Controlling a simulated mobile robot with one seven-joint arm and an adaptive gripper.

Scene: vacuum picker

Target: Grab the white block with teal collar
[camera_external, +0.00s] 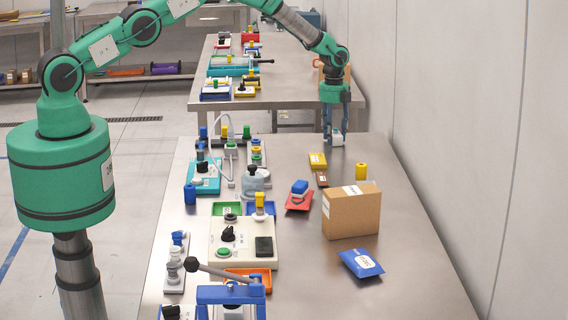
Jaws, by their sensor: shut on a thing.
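My gripper (335,132) points down near the far right of the front steel table. It is shut on a small white block (337,140) between its fingertips. The block is too small to make out its collar clearly. I cannot tell whether the block touches the table or hangs just above it.
Nearest the gripper is a yellow block (318,159) on the steel table (310,285). Devices crowd the table's left side. A second table (290,99) lies behind; a wall runs along the right.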

